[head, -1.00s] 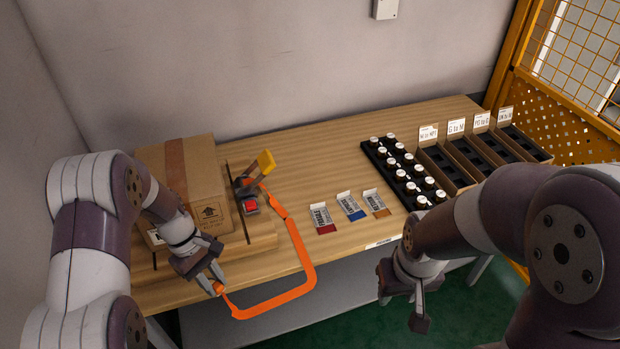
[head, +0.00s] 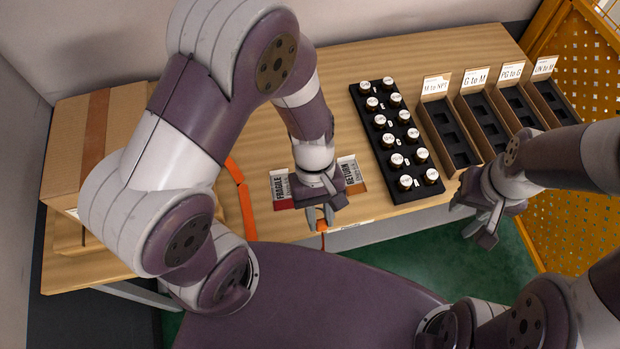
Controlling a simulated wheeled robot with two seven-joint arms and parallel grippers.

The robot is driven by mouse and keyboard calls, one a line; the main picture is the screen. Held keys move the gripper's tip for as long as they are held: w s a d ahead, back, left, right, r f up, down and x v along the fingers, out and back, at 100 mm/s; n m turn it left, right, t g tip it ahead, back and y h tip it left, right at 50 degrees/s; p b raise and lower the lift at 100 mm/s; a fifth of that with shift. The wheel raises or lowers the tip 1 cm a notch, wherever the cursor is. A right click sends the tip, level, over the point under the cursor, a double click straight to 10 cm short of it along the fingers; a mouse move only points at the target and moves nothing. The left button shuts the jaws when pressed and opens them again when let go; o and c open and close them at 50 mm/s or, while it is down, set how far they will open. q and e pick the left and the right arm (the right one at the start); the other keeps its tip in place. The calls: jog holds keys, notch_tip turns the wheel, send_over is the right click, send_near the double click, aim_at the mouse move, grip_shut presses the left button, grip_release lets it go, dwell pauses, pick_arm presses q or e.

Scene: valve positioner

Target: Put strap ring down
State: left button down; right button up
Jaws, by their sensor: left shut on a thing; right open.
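My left gripper (head: 326,216) is shut on the orange strap ring (head: 321,227) and holds it at the table's front edge, in front of the label cards. Only a small part of the ring shows below the fingers. The orange strap (head: 243,198) shows further left, near the box; my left arm hides much of its course. The cardboard box (head: 75,145) stands at the table's left end, partly behind my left arm. My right gripper (head: 478,228) is open and empty, in front of the table at the right.
A FRAGILE card (head: 281,189) and a RETURN card (head: 351,172) lie beside my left gripper. A black rack (head: 376,140) of white-capped bottles and several labelled bins (head: 447,135) stand to the right. The wooden table (head: 345,63) is clear at the back.

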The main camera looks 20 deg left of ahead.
pick_arm(q)
jog(key=w+a+f, duration=0.1)
jog(key=a+f, duration=0.1)
jog(key=a, duration=0.1)
jog(key=w+a+f+p, duration=0.1)
jog(key=a+f, duration=0.1)
jog(key=a, duration=0.2)
jog(key=w+a+f, duration=0.2)
jog(key=a, duration=0.1)
jog(key=shift+w+a+f+p, duration=0.1)
jog(key=shift+a+f+p, duration=0.2)
jog(key=shift+f, duration=0.1)
jog(key=f, duration=0.3)
jog(key=shift+s+f+p, duration=0.2)
jog(key=shift+f+p, duration=0.1)
jog(key=shift+f, duration=0.15)
pick_arm(e)
jog(key=shift+s+a+r, duration=0.1)
jog(key=shift+s+r, duration=0.15)
jog(key=shift+r, duration=0.4)
jog(key=shift+s+a+r, duration=0.1)
jog(key=shift+s+r, duration=0.15)
jog(key=shift+r, duration=0.35)
pick_arm(q)
jog(key=shift+w, duration=0.1)
jog(key=shift+f, duration=0.15)
jog(key=c, duration=0.9)
grip_release()
pick_arm(e)
jog(key=shift+f, duration=0.1)
